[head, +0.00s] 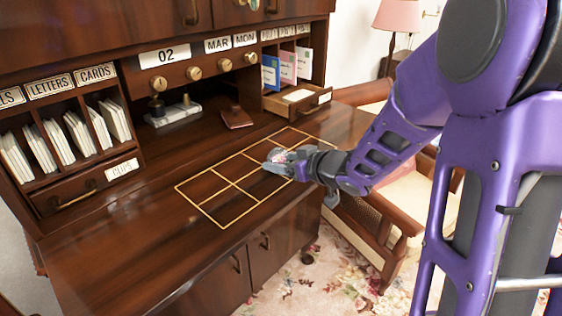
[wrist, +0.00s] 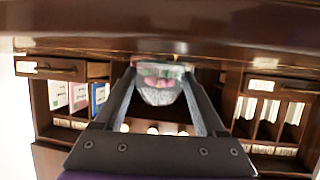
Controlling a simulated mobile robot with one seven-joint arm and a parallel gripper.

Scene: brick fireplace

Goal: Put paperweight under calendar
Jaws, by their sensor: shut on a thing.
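My gripper (head: 285,162) is shut on the paperweight (wrist: 160,88), a clear, rounded piece with pink inside. In the wrist view it sits between the two fingertips (wrist: 160,76). In the head view the paperweight (head: 276,157) is partly hidden by the fingers, above the desk's gold grid. The calendar (head: 164,56) is the set of white plates reading 02, MAR and MON on the desk's upper part, above a row of brass knobs. An open niche (head: 205,106) lies below it, to the left of and beyond my gripper.
In the niche are an inkwell stand (head: 174,113) at left and a brown block (head: 236,118) at right. Letter slots (head: 60,140) flank it on the left. A small open drawer (head: 297,103) juts out on the right. The desktop (head: 130,225) front left is clear.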

